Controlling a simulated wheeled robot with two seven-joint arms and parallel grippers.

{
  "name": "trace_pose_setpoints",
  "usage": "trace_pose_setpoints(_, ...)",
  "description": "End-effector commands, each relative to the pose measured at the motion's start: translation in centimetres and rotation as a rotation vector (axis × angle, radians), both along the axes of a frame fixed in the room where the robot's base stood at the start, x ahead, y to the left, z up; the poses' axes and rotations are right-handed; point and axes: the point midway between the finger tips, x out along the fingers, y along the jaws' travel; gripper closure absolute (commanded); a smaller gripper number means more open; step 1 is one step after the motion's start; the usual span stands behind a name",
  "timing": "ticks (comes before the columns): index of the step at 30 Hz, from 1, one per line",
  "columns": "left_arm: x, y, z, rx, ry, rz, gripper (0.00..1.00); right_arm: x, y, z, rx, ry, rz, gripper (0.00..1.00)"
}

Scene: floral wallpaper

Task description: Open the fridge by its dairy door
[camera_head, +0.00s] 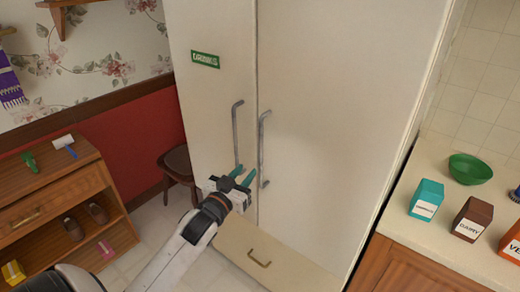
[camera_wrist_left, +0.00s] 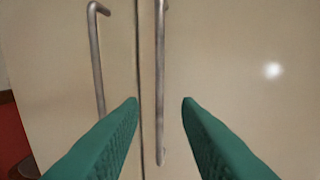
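The fridge shows two tall cream doors side by side. The left door (camera_head: 210,95) bears a green label (camera_head: 205,60) that reads DRINKS, and has a vertical grey handle (camera_head: 236,135) at its right edge. The right door (camera_head: 340,110) shows no label; its vertical handle (camera_head: 262,150) is at its left edge. My left gripper (camera_head: 243,174), with green fingers, is open near the lower ends of the handles. In the left wrist view, the right door's handle (camera_wrist_left: 160,80) appears between the fingertips, with no visible contact. Both doors look shut. My right gripper is out of view.
A drawer with a handle (camera_head: 259,258) is below the doors. A stool (camera_head: 178,165) and a wooden shelf unit (camera_head: 50,205) stand left. On the right counter are a green bowl (camera_head: 470,168), a teal box (camera_head: 426,198), a brown DAIRY box (camera_head: 472,218) and an orange box (camera_head: 511,243).

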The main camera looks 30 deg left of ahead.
Motion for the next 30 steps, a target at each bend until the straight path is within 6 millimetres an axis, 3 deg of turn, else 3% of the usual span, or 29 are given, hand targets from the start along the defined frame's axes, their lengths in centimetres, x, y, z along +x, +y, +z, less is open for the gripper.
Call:
trace_pose_setpoints(9,6.5,0.8,0.3,0.002,-0.002,0.001,0.7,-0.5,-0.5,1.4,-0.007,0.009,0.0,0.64)
trace_pose_setpoints(15,9.2,1.1,0.1,0.001,0.0,0.0,0.7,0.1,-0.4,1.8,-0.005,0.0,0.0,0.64)
trace_pose_setpoints(28,10.1,1.2,0.0,0.002,0.001,0.0,0.7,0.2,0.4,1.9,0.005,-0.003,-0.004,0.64)
trace_pose_setpoints(30,10.1,1.2,0.0,0.002,0.001,0.0,0.81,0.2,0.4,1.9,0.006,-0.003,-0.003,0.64)
